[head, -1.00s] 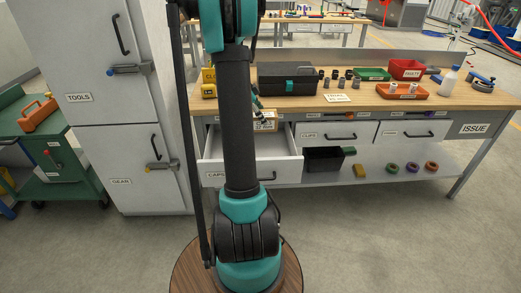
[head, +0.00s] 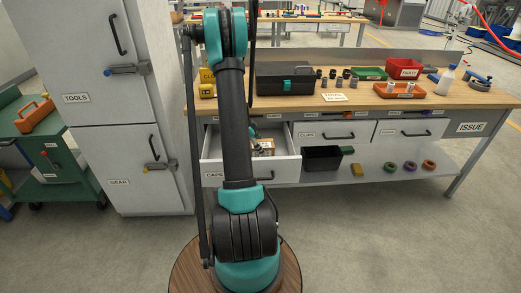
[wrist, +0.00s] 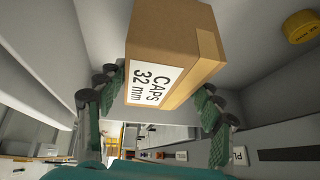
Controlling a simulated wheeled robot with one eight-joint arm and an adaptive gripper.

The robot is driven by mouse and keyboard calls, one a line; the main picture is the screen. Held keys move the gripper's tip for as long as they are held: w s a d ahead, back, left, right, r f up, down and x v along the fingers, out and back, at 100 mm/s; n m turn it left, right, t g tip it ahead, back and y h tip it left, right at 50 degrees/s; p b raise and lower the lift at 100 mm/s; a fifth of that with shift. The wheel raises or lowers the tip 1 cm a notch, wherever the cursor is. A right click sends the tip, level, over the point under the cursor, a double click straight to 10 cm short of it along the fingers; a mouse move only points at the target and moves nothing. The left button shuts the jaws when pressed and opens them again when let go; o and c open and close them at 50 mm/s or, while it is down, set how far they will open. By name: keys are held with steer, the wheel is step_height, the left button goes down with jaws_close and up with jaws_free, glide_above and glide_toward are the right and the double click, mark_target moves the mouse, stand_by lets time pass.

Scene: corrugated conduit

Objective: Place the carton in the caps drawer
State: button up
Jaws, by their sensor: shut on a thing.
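The carton (head: 265,148) is a small brown box with a white label. In the wrist view the carton (wrist: 178,38) fills the top middle, and its label reads "CAPS 32 mm". My gripper (wrist: 160,88) has its green-padded fingers on either side of the carton and is shut on it. The caps drawer (head: 280,172) is pulled open at the bench's left, and the carton is down within its walls. I cannot tell whether the carton touches the drawer floor. In the head view my arm hides the drawer's middle and part of my gripper.
A round yellow object (wrist: 302,27) lies in the drawer beside the carton. The clips drawer (head: 322,134) to the right is shut. A black toolbox (head: 284,79) stands on the bench top above. A black bin (head: 322,158) sits on the lower shelf.

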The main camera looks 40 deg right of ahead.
step_height(320, 180, down, 3)
steer(key=shift+r, duration=0.2)
steer(key=o, duration=1.9)
steer(key=shift+c, duration=0.2)
steer(key=shift+r, duration=0.1)
steer(key=v, duration=1.1)
steer(key=s+a+r+n+t+y, duration=0.1)
steer(key=s+a+r+n, duration=0.15)
steer(key=a, duration=0.25)
steer(key=s+a+r+n+t, duration=0.1)
steer(key=a+r+n, duration=0.25)
steer(key=a, duration=0.25)
steer(key=s+a+n+t+y, duration=0.4)
steer(key=s+a+n, duration=1.2)
steer(key=a, duration=0.4)
steer(key=shift+s+a+f+n+y, duration=0.45)
steer(key=shift+n+y, duration=0.15)
steer(key=shift+n, duration=0.2)
